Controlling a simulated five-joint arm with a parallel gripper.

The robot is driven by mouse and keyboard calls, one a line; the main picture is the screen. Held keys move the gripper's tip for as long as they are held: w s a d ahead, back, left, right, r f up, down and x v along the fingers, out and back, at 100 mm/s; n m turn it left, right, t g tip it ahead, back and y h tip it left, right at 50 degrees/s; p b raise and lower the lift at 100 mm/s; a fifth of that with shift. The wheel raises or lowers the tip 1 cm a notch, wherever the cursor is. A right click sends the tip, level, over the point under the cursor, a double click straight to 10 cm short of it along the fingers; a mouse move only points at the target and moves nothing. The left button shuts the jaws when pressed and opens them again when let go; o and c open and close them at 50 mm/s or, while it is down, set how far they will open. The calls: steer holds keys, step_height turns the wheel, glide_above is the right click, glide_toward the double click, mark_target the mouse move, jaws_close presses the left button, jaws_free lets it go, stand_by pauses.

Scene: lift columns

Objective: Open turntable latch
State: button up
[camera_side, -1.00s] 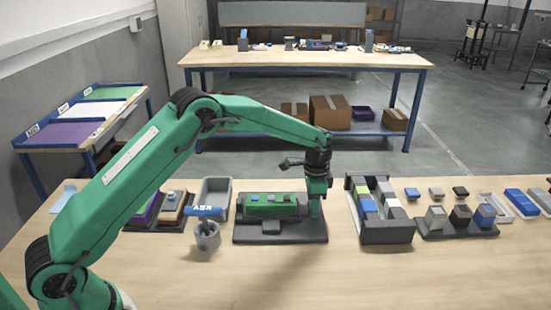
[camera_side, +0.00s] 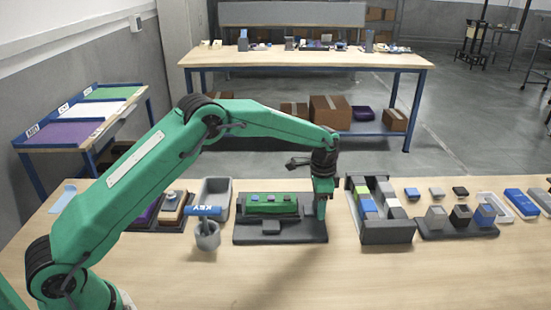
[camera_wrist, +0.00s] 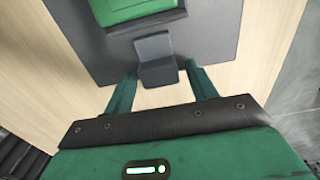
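The turntable unit stands mid-table in the side view, with a dark grey base (camera_side: 246,234) and a green block (camera_side: 270,211) carrying small blue and pink pieces. The green block also shows at the top of the wrist view (camera_wrist: 135,10). A small grey block (camera_side: 271,228), apparently the latch, sits at the front of the base. In the wrist view the latch (camera_wrist: 157,60) appears between and ahead of my two green fingers. My gripper (camera_wrist: 160,88) is open and empty there. In the side view my gripper (camera_side: 321,212) is low by the base's right end; contact cannot be told.
A grey rack with coloured blocks (camera_side: 386,230) stands close right of the gripper. A cup with a blue KEY-labelled handle (camera_side: 207,237) and a grey bin (camera_side: 222,185) stand left. Capped blocks on a dark tray (camera_side: 460,231) are farther right. The front table area is clear.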

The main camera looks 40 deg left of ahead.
steer(key=shift+r, duration=0.1)
steer(key=shift+s+r, duration=0.1)
steer(key=shift+r, duration=3.3)
